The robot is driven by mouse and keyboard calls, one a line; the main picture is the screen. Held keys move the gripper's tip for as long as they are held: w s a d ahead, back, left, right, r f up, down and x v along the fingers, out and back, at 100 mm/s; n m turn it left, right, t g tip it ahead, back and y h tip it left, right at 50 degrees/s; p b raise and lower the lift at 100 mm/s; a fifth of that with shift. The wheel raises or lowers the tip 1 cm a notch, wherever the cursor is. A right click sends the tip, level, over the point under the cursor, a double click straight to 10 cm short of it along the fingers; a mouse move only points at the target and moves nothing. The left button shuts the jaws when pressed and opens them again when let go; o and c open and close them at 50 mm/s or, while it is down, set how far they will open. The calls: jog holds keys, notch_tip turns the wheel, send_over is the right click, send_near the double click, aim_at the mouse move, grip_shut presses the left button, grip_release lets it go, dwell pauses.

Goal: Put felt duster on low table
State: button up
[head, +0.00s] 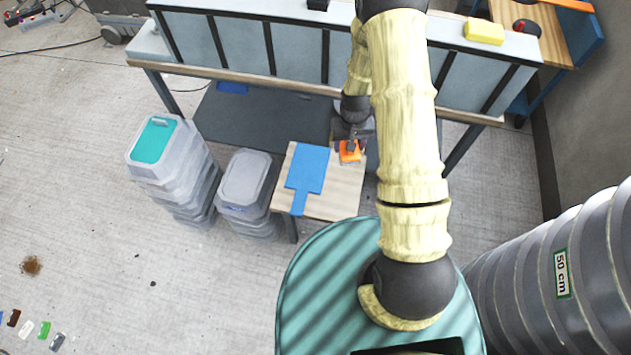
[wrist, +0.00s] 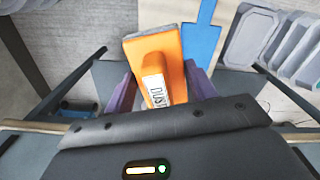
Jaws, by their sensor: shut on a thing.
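The felt duster (wrist: 155,62) is an orange block with a white label reading "DUST" and a pale face at its far end. My gripper (wrist: 152,85) is shut on it, with a purple finger on each side in the wrist view. In the head view the duster (head: 349,151) shows as a small orange patch at the end of my arm, over the right back part of the low table (head: 332,206). The table has a light wooden top. I cannot tell whether the duster touches the tabletop.
A blue paddle-shaped board (head: 308,170) lies on the low table, left of the duster. Stacked grey bins (head: 246,183) stand left of the table, and another stack with a teal lid panel (head: 153,140) stands further left. A long bench (head: 290,78) runs behind. Ribbed grey ducting (head: 570,270) is at right.

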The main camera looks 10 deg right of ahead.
notch_tip(320, 180, down, 23)
jog(key=m+b, duration=0.3)
jog(key=b, duration=2.3)
jog(key=shift+s+d+r+m, duration=0.15)
jog(key=shift+s+d+m, duration=0.05)
jog(key=shift+d+m, duration=0.15)
notch_tip(320, 180, down, 6)
jog(key=shift+w+r, duration=0.1)
jog(key=shift+w, duration=0.05)
jog(key=shift+s, duration=0.25)
jog(key=shift+w+f, duration=0.1)
jog(key=shift+f, duration=1.95)
